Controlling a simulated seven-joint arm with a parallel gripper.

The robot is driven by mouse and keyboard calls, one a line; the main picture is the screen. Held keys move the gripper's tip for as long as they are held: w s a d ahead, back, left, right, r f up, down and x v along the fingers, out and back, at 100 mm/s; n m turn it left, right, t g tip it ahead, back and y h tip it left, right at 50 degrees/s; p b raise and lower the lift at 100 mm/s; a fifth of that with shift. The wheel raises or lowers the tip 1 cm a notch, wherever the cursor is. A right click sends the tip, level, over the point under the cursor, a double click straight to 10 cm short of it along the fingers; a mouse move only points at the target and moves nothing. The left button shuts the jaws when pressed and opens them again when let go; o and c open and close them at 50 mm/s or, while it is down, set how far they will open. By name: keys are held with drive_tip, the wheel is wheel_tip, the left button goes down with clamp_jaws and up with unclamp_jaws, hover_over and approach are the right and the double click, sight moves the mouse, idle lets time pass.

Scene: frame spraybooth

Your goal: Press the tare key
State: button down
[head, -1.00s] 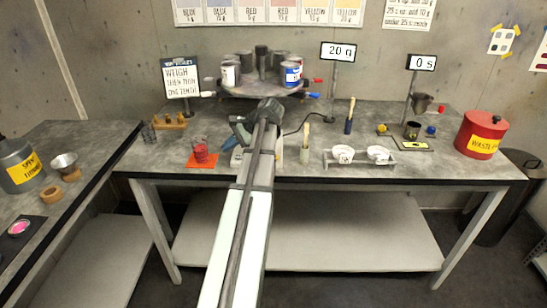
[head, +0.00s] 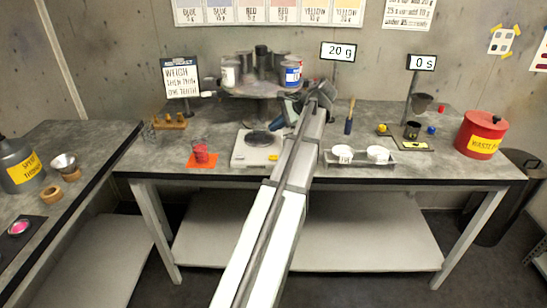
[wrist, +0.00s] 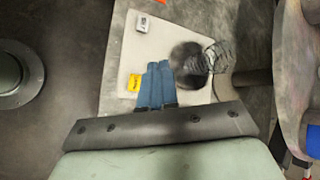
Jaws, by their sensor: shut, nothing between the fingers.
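The white scale (head: 246,155) stands on the bench with its dark round pan (head: 257,139). A yellow key (head: 273,157) sits at its front right corner; its lettering is too small to read. In the wrist view the scale (wrist: 120,60) shows the yellow key (wrist: 134,84) and a pale grey key (wrist: 143,24). My gripper (wrist: 160,64) is shut and empty, its blue fingers over the scale between the yellow key and the blurred pan. In the head view my gripper (head: 279,119) is above the scale's back right. Contact with the scale cannot be told.
A can carousel (head: 262,88) stands behind the scale. My arm hides some bench.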

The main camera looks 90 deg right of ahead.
sight(276, 157)
drive_tip(key=shift+f, duration=0.15)
drive_tip(key=shift+f, duration=4.25)
drive_tip(key=shift+f, duration=0.15)
drive_tip(key=shift+f, duration=0.3)
drive_tip(key=shift+f, duration=0.4)
drive_tip(key=shift+r, duration=0.85)
drive_tip(key=shift+r, duration=2.5)
